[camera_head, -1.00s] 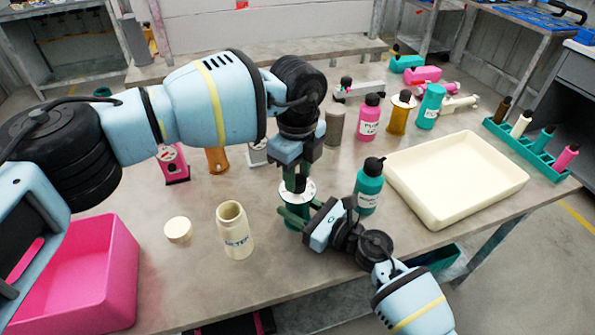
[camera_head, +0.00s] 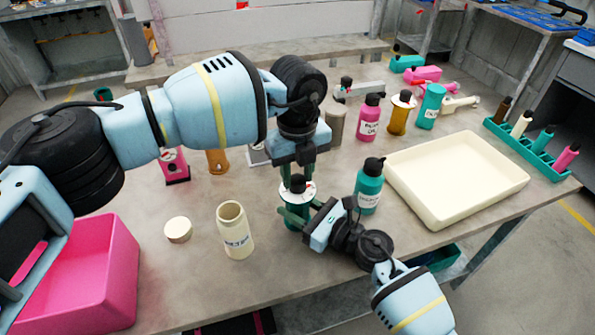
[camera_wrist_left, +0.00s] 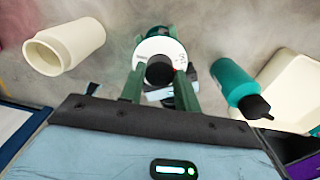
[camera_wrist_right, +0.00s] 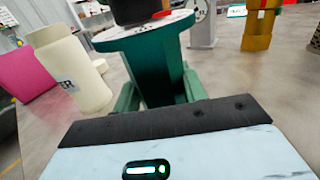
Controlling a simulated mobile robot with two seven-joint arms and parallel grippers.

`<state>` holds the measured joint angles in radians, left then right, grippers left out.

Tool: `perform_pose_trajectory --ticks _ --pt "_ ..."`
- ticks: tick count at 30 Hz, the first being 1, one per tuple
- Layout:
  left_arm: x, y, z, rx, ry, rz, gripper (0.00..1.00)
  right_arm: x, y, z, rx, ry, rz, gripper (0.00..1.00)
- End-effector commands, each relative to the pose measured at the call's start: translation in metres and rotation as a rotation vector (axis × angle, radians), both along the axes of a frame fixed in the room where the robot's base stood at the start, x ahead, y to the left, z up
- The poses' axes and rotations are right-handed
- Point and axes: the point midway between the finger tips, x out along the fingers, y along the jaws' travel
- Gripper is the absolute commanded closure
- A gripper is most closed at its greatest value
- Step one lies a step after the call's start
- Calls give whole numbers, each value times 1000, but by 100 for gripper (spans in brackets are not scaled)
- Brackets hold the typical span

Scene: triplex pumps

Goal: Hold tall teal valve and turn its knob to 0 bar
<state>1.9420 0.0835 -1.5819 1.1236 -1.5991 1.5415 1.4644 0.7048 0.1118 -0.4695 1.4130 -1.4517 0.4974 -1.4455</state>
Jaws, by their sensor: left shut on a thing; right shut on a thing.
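The tall teal valve (camera_head: 296,214) stands upright near the front of the table, with a white dial disc and a dark knob (camera_head: 297,183) on top. My left gripper (camera_head: 300,178) points down from above, its fingers shut on either side of the knob; the left wrist view also shows the knob (camera_wrist_left: 159,70) between them. My right gripper (camera_head: 301,216) comes in from the front right, low, and is shut on the valve's body (camera_wrist_right: 155,62). A small red mark shows on the dial, but its numbers are too small to read.
A cream open jar (camera_head: 235,232) and its lid (camera_head: 178,230) stand left of the valve. A teal bottle (camera_head: 368,188) stands close on its right, near a cream tray (camera_head: 470,212). A pink bin (camera_head: 105,275) is at the front left. Several bottles stand behind.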

Motion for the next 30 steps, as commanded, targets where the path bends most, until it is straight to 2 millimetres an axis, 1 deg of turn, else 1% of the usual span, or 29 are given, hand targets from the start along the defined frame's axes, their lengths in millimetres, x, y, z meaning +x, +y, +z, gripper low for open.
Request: perform_pose_trajectory --ticks 30 --pt "-1 -1 1 -3 2 -966 91 1 -1 -1 0 3 -3 93"
